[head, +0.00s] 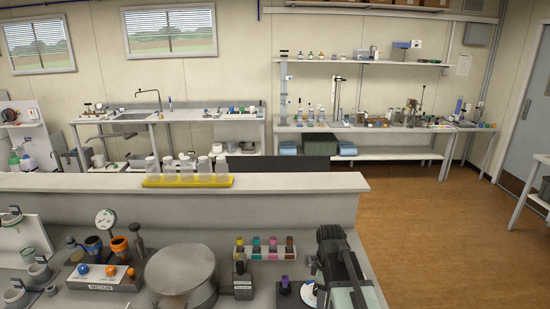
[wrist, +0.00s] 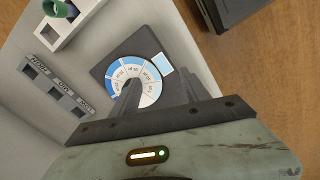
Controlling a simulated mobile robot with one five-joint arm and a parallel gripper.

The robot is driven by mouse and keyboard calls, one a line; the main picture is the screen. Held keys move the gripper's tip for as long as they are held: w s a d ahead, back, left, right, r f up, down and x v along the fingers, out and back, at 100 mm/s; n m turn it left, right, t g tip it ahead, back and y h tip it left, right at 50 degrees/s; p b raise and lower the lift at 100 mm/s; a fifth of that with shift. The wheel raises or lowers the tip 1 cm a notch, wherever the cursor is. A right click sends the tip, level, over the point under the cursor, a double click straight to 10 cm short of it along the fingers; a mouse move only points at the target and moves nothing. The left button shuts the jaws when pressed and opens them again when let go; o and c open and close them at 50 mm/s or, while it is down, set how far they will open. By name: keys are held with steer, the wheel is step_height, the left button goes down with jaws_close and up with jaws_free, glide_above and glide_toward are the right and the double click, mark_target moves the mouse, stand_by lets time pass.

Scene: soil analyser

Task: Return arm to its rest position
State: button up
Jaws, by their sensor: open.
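My gripper (head: 325,272) is at the lower right of the head view, low over the near bench. In the wrist view my gripper (wrist: 158,90) has its two dark fingers apart with nothing held between them. Behind the fingers lies a dark plate with a round blue and white dial (wrist: 130,72). The dial (head: 308,294) also shows in the head view, partly hidden by my arm. A purple-topped item (head: 285,283) stands left of it.
A rack of coloured vials (head: 265,250) stands behind the gripper. A large grey drum (head: 175,275) and a vacuum box (head: 103,277) are to the left. A raised ledge (head: 300,181) crosses behind. Wooden floor (head: 430,240) is open to the right.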

steer(key=s+m, duration=0.7)
steer(key=m, duration=0.6)
steer(key=shift+s+f+m, duration=0.2)
steer(key=shift+f+m, duration=0.1)
